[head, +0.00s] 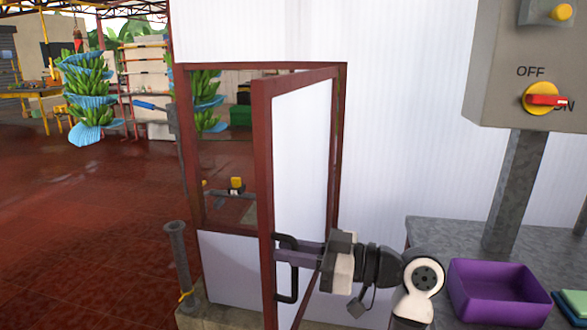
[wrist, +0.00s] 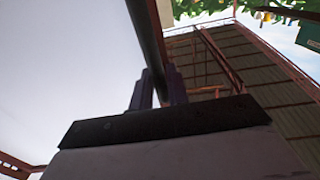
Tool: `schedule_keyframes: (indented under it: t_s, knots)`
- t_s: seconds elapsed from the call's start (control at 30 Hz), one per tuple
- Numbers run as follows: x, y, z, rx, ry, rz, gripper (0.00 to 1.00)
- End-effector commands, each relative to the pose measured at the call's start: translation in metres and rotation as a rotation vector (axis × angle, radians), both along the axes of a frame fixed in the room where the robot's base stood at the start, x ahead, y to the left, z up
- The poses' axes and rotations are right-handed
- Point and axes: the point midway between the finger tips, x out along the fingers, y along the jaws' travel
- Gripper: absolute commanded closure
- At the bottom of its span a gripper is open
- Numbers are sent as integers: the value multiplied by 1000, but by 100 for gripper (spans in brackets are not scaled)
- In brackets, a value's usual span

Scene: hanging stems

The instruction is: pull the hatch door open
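The hatch door (head: 301,160) is a white panel in a red-brown frame. In the head view it stands swung out at an angle from its red-brown hatch frame (head: 188,150), with the opening visible to its left. A black bar handle (head: 293,285) is on the door's lower left edge. My gripper (head: 285,257) reaches in from the right, with its fingers at the handle. In the wrist view, the dark handle bar (wrist: 147,40) runs down between my two fingers (wrist: 158,90), which are closed around it. The fingertips are partly hidden behind the handle.
A grey control box (head: 500,60) with a red and yellow switch stands at right on a post. A purple bin (head: 498,290) sits on the grey table (head: 440,232) right of my arm. A grey post (head: 178,260) stands left of the door. Open red floor (head: 80,220) lies further left.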

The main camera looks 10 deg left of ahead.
Motion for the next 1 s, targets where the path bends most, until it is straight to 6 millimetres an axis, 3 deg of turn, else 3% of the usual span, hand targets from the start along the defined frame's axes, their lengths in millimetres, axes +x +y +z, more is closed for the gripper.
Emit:
schedule_keyframes:
  t_s: [0.7, 1.0]
  knots:
    - [0, 0, 149, -1, -3, -1, 83]
    - [0, 0, 179, 0, 0, -1, 83]
